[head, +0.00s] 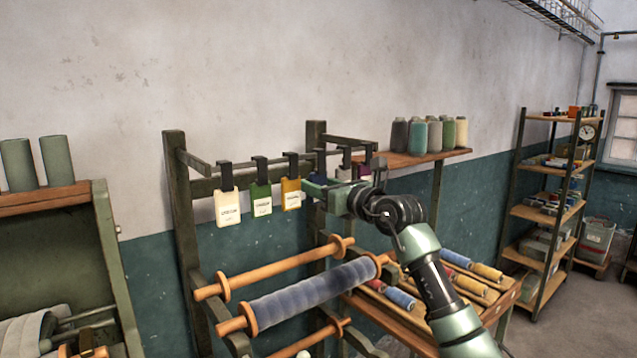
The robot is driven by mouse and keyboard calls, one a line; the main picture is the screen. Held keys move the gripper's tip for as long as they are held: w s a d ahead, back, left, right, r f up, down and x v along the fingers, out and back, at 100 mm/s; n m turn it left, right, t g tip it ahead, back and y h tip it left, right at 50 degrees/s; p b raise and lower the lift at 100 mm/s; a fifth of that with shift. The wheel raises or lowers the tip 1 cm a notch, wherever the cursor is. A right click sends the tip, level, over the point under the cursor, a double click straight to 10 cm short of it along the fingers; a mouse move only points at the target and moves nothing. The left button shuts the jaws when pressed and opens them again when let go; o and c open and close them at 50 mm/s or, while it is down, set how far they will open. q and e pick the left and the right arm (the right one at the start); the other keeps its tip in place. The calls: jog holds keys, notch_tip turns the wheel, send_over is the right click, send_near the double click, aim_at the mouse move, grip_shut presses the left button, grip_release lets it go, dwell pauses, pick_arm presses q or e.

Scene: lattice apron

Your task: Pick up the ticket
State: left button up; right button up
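Several tickets hang by dark clips from the wooden rack: a cream ticket (228,209), a green ticket (261,200) and a yellow-edged ticket (291,194). More tickets, at least one purple (365,170), hang to the right, partly hidden behind my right gripper and wrist. My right gripper (308,188) reaches in from the lower right, with its tips just right of the yellow-edged ticket. I cannot tell whether it touches that ticket, nor whether its fingers are apart or closed. My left gripper is not in view.
Below the tickets, the rack (181,240) holds wooden rollers, one wound with blue cloth (315,293). A shelf (425,158) with thread cones (434,135) is on the right. A table (400,308) with coloured rolls stands below it. A green cabinet (112,265) stands left.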

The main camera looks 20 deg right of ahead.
jog(key=shift+c, duration=1.3)
